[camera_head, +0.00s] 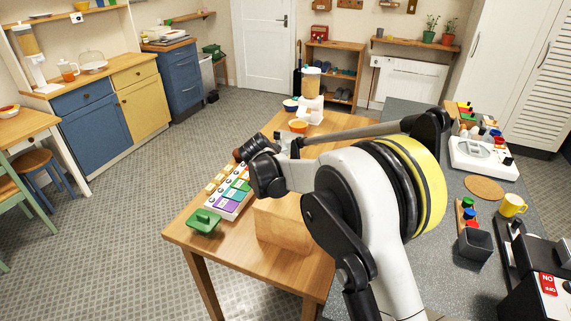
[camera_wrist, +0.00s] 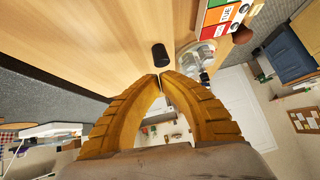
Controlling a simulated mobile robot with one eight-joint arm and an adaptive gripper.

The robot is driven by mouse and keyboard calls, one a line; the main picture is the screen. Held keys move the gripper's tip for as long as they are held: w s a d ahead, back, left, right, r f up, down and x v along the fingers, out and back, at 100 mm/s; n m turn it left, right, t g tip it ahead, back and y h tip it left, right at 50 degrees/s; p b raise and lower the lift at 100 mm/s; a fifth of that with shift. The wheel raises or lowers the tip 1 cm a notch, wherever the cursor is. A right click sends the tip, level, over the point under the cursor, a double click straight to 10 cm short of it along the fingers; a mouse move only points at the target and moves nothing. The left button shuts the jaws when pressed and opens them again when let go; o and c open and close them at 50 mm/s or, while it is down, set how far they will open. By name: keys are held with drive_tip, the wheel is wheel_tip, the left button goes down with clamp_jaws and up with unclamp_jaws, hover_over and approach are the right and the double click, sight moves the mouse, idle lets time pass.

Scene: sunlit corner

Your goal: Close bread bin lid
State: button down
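A light wooden box (camera_head: 283,228), which looks like the bread bin, stands near the front edge of the wooden table. My arm hides its upper part in the head view, so I cannot tell how its lid stands. The tips appear just short of the knob.
A colourful compartment board (camera_head: 231,195) and a green dish (camera_head: 203,221) lie left of the box. An orange bowl (camera_head: 298,126) and a dispenser (camera_head: 311,97) stand farther back. A grey counter (camera_head: 460,195) with several items lies on the right.

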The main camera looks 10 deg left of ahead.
drive_tip(key=shift+a+f, duration=0.2)
drive_tip(key=shift+f, duration=0.4)
drive_tip(key=shift+w, duration=0.1)
